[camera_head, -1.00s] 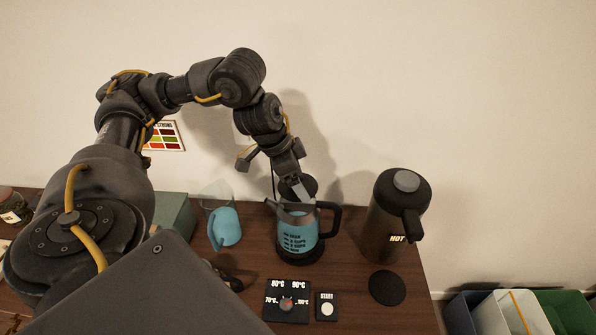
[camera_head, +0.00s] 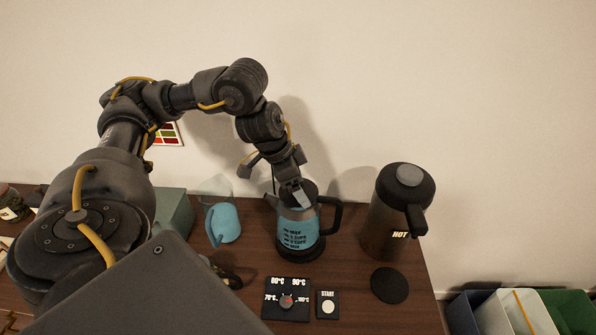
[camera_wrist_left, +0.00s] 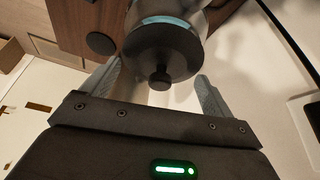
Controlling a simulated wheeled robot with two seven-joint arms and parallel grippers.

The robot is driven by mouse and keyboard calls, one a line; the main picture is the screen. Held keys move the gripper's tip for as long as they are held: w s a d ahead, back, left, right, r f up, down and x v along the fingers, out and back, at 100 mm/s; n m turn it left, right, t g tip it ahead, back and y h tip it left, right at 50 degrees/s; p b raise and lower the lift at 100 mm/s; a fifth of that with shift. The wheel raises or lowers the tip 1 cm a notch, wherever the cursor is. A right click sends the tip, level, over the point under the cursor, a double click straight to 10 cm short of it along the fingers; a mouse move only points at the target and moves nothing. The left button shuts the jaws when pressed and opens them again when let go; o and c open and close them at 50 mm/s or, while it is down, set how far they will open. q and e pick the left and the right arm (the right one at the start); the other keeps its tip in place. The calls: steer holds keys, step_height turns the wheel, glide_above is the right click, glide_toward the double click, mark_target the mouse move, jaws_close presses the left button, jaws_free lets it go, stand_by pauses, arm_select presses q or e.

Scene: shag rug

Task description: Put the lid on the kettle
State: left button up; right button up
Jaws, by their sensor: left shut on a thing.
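The kettle (camera_head: 298,235) has a light blue body with printed lettering, a dark handle on its right and a dark base. It stands upright on the brown table. The dark round lid (camera_head: 313,188) is at the kettle's top opening, partly hidden by my left gripper (camera_head: 302,198). In the left wrist view, the lid (camera_wrist_left: 160,48) with its knob faces the camera between the fingers of my left gripper (camera_wrist_left: 158,88), with the kettle behind it. My left gripper is shut on the lid. I cannot tell whether the lid is fully seated. My right gripper is out of view.
A tall dark flask (camera_head: 390,225) marked HOT stands right of the kettle, near a black round pad (camera_head: 389,285). A temperature panel (camera_head: 286,300) and START button (camera_head: 327,305) are in front. Bins (camera_head: 520,312) stand beyond the table's right edge.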

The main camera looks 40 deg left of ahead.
arm_select(q)
steer(key=shift+p, duration=0.55)
stand_by(0.8)
steer(key=shift+f, duration=0.2)
stand_by(0.9)
steer(key=shift+p, duration=0.55)
stand_by(0.4)
steer(key=o, duration=0.9)
steer(key=shift+c, duration=0.2)
steer(key=shift+r, duration=0.1)
step_height(320, 180, up, 5)
steer(key=p, duration=0.5)
steer(key=shift+p, duration=0.35)
steer(key=shift+r, duration=0.95)
